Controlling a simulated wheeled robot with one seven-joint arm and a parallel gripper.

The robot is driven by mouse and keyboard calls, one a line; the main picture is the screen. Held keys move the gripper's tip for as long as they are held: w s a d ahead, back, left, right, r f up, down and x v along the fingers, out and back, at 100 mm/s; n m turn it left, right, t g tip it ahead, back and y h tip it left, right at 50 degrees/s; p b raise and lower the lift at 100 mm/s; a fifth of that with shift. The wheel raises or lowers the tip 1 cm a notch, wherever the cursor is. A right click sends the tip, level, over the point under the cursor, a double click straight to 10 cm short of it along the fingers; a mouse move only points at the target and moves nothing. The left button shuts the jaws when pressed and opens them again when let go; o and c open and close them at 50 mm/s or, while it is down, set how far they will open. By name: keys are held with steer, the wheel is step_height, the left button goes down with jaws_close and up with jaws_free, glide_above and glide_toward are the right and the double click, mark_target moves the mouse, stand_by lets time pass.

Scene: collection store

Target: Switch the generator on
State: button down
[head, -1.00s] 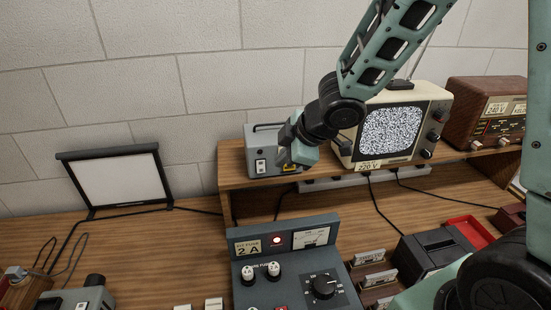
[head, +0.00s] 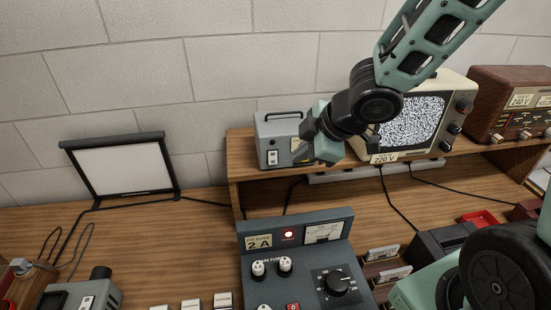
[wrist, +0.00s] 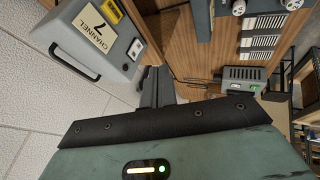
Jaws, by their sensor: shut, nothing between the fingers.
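The grey box with a carry handle (head: 279,137), which I take to be the generator, stands on the raised shelf left of the television. Its front has a small rocker switch (head: 272,157); which way it is set is too small to tell. In the wrist view the box (wrist: 120,72) is at upper left, with a "CHANNEL 7" label. My gripper (head: 327,147) is just right of the box, in front of the shelf, and covers part of its right side. In the wrist view its fingers (wrist: 154,86) are shut and empty, apart from the box.
A cream television (head: 415,118) showing static and marked 220 V stands behind my arm. A brown wooden set (head: 510,95) is at far right. Below stands a dark console (head: 296,255) with a lit red lamp, fuse holders and a dial. A white panel (head: 120,168) stands left.

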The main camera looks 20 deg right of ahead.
mark_target(278, 161)
steer(key=shift+f, duration=0.1)
stand_by(0.3)
steer(key=w+f+b, duration=0.2)
steer(key=w, duration=0.1)
steer(key=w+a+f+b, duration=0.1)
steer(key=w+f+b, duration=0.1)
steer(key=w+f, duration=0.1)
steer(key=w+a+f+b, duration=0.1)
steer(key=w+f+b, duration=0.1)
steer(key=f, duration=0.1)
steer(key=shift+w+f, duration=0.25)
steer(key=shift+w, duration=0.15)
steer(key=shift+w+d+f, duration=0.1)
steer(key=shift+w, duration=0.05)
steer(key=shift+w+f, duration=0.1)
steer(key=shift+w, duration=0.05)
